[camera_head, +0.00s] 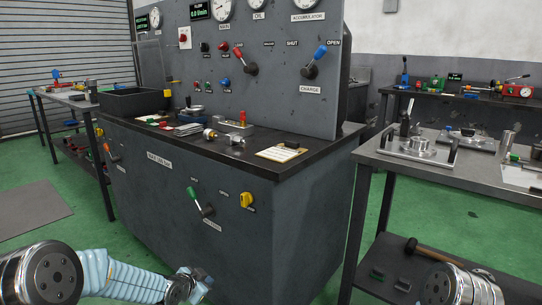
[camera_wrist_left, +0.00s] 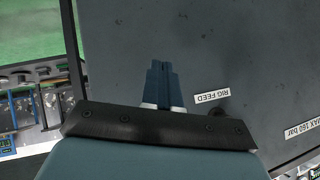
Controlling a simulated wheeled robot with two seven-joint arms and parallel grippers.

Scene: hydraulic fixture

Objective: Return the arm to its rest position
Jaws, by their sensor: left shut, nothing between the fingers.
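My left arm (camera_head: 125,276) comes in low from the left in the head view. Its gripper (camera_head: 196,282) is at the bottom edge, in front of the dark grey fixture cabinet (camera_head: 270,235) and below the green-handled lever (camera_head: 193,193). In the left wrist view the fingers of the left gripper (camera_wrist_left: 166,72) are together and empty. They show against a grey panel (camera_wrist_left: 200,40), beside an upside-down "RIG FEED" label (camera_wrist_left: 212,97). I cannot tell the gap to the panel. Part of my right arm (camera_head: 455,287) shows at the lower right; its gripper is not in view.
A steel table (camera_head: 395,168) with metal parts stands on the right; a mallet (camera_head: 430,252) lies on its lower shelf. A yellow knob (camera_head: 246,200) is on the cabinet front. Green floor (camera_head: 150,225) is open to the left, around a grey mat (camera_head: 30,212).

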